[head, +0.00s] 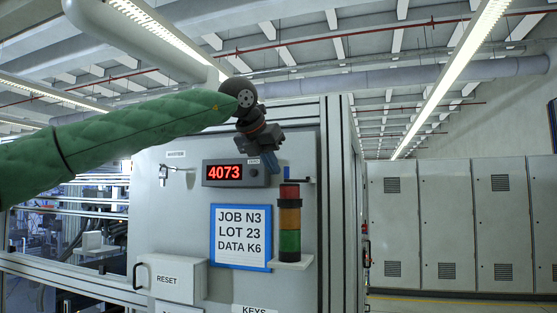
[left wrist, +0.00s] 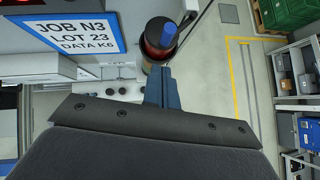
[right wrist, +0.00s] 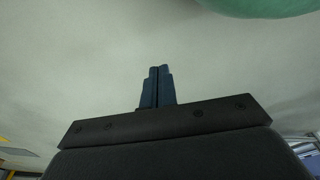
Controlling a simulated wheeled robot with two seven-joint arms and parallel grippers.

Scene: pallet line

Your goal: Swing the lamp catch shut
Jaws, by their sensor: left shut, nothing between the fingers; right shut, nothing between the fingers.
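The signal lamp (head: 289,222), with red, amber and green bands, stands on a small shelf at the panel's right side. It also shows from above in the left wrist view (left wrist: 157,52). The catch is a dark bar with a blue end (head: 287,180) just above the lamp's top; the blue end is clear in the left wrist view (left wrist: 168,35). My left gripper (head: 274,169) is shut and empty, just left of the blue end. In the left wrist view its fingertips (left wrist: 161,69) look apart from the catch. My right gripper (right wrist: 157,68) is shut and empty, away from the panel.
A red display (head: 223,173) reading 4073 and a blue-framed card (head: 241,237) are left of the lamp. A RESET box (head: 170,280) juts out lower left, and a key-like fitting (head: 176,171) is upper left. Grey cabinets (head: 448,228) stand far right.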

